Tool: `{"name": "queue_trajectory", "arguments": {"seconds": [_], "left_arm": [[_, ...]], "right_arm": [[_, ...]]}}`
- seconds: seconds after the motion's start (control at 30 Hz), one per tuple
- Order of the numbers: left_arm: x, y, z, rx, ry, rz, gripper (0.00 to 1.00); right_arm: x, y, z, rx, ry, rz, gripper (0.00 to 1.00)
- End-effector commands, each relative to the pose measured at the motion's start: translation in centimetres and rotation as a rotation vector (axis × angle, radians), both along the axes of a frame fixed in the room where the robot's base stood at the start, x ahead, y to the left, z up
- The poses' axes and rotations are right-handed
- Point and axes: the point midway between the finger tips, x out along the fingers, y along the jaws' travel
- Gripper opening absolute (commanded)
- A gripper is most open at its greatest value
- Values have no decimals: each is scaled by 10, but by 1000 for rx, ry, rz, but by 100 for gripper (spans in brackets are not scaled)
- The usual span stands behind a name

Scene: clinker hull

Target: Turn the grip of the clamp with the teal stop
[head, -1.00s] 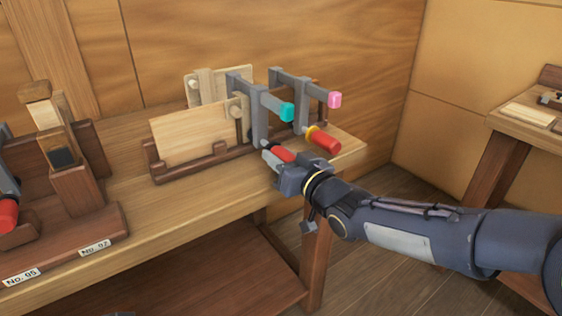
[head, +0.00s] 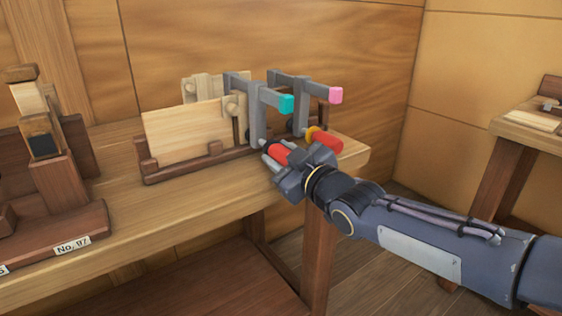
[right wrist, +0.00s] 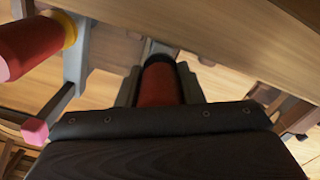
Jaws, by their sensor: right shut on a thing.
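The clamp with the teal stop (head: 287,103) is a grey bar clamp standing at the right part of the bench, beside the wooden boards. Its red grip (head: 279,152) sticks out low toward me. My right gripper (head: 277,158) is shut on this red grip, with a finger on either side. In the right wrist view the red grip (right wrist: 160,84) sits between the two fingers, its near end hidden by the gripper body. My left gripper is not in view.
A second clamp with a pink stop (head: 335,95) and its own red grip (head: 328,143) stands close on the right. Light boards (head: 190,130) rest in a dark wooden rack (head: 160,172). A dark wooden stand (head: 70,225) is at left. Another table (head: 540,140) is at far right.

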Motion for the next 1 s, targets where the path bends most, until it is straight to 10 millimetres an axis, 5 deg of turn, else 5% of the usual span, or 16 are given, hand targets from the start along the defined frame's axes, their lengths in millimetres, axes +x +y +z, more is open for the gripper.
{"name": "queue_trajectory", "arguments": {"seconds": [0.5, 0.53, 0.67, 1.0], "left_arm": [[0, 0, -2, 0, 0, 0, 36], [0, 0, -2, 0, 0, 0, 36], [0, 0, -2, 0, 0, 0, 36], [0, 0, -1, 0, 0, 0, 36]], "right_arm": [[0, 0, 0, -15, -11, 0, 11], [0, 0, 0, -15, -10, 0, 38], [0, 0, 0, -15, -10, 0, 55], [-3, -2, 1, -13, -11, -1, 56]]}}
